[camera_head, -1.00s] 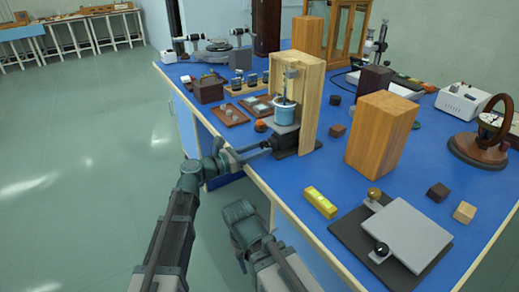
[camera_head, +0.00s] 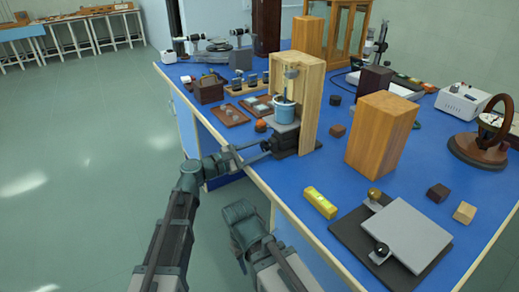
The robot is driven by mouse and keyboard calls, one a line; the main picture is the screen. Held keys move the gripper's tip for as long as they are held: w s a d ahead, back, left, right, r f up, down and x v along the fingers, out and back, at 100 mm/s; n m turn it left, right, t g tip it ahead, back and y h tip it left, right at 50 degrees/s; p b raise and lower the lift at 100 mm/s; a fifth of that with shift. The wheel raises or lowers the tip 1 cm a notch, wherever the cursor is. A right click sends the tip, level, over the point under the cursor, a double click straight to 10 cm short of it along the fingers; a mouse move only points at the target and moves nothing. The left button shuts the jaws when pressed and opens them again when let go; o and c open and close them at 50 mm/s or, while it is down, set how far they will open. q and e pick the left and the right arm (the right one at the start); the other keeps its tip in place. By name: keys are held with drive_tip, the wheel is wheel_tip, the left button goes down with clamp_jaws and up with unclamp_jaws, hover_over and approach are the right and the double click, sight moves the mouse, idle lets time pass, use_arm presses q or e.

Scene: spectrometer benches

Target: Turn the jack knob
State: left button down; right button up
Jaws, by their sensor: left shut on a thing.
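A small dark lab jack (camera_head: 293,146) stands at the left edge of the blue bench, with a grey top plate. A blue beaker (camera_head: 285,113) sits upright on it, in front of a light wooden frame (camera_head: 311,108). The jack's dark knob (camera_head: 266,146) faces left towards the bench edge. My left gripper (camera_head: 262,150) reaches in from the left and is shut on the knob; its two fingers lie on either side and partly hide it. Of my right arm only links show at the bottom middle, and its fingers are not visible.
A wooden block (camera_head: 381,135) stands right of the jack. A yellow level (camera_head: 320,202) and a flat grey-plated stand (camera_head: 404,233) with two knobs lie nearer the front. A brown tray (camera_head: 229,115) and an orange-topped item (camera_head: 261,126) are close behind my left gripper.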

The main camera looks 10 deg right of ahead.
use_arm(q)
drive_tip(key=shift+m, duration=0.7)
drive_tip(key=shift+c, duration=2.1)
unclamp_jaws()
drive_tip(key=shift+s, duration=0.1)
